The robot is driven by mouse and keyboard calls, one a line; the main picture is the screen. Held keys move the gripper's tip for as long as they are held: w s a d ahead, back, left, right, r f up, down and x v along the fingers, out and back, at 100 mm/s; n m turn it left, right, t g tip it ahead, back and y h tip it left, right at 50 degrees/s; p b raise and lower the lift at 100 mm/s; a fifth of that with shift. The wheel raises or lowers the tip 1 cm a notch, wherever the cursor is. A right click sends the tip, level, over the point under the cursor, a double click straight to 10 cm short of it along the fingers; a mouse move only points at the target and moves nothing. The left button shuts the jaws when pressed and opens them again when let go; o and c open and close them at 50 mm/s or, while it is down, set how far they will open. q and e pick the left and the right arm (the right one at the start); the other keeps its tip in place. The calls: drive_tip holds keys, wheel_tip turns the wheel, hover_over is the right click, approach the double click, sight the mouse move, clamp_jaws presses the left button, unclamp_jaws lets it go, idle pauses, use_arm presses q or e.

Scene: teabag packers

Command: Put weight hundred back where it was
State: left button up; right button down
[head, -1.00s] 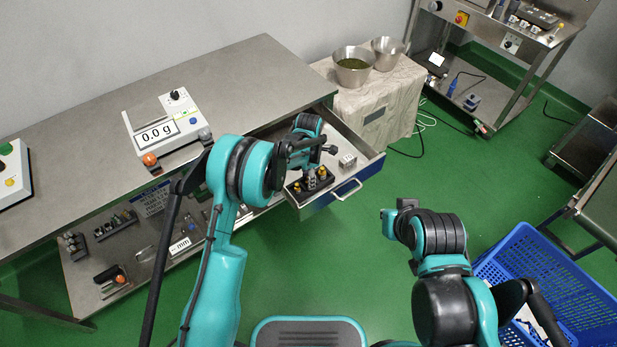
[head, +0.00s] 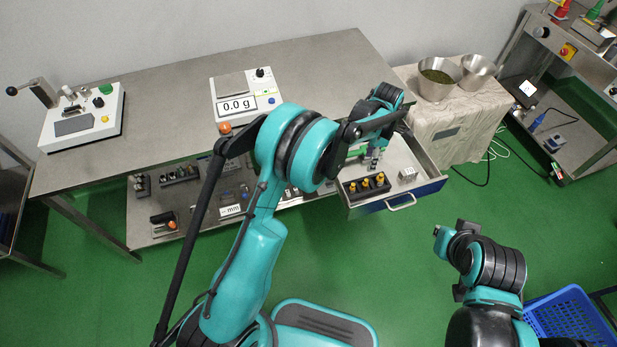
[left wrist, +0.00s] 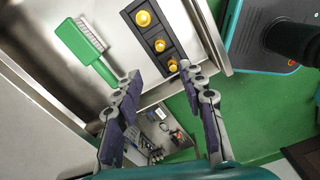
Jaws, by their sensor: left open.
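The black weight block (head: 367,186) lies in the open drawer near its front. Three brass-coloured weights stand upright in it, one per hole; they also show in the left wrist view, the largest (left wrist: 143,18) at the far end and the smallest (left wrist: 172,65) nearest my fingers. I cannot read which one is the hundred. My left gripper (head: 374,162) is over the drawer, just behind the block. In the left wrist view its two fingers (left wrist: 159,74) are apart with nothing between them. My right gripper (head: 439,234) is off to the right over the floor; its jaws are not clear.
A green brush (left wrist: 75,42) lies in the drawer beside the block. A pale cube (head: 408,174) sits at the drawer's right. The scale (head: 246,99) on the table reads 0.0 g. A cloth-covered stand (head: 440,115) with metal bowls is right of the drawer. A blue crate (head: 568,318) stands lower right.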

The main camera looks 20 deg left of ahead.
use_arm(q)
drive_tip(key=s+a+r+m+t, duration=0.2)
drive_tip(key=s+a+r+m, duration=0.35)
drive_tip(key=r, duration=0.25)
drive_tip(key=s+a+r+m+t, duration=0.1)
drive_tip(key=s+a+r+m, duration=0.4)
drive_tip(key=s+r, duration=0.25)
drive_tip(key=s+a+m+t, duration=0.2)
drive_tip(key=s+a+m, duration=0.1)
drive_tip(key=s+m, duration=0.2)
drive_tip(key=s+a+m+t, duration=0.2)
drive_tip(key=s+m, duration=0.3)
drive_tip(key=s, duration=0.5)
drive_tip(key=shift+a+r+m, duration=0.2)
drive_tip(key=shift+a+m, duration=0.15)
drive_tip(key=shift+a, duration=0.55)
drive_tip(key=shift+s, duration=0.1)
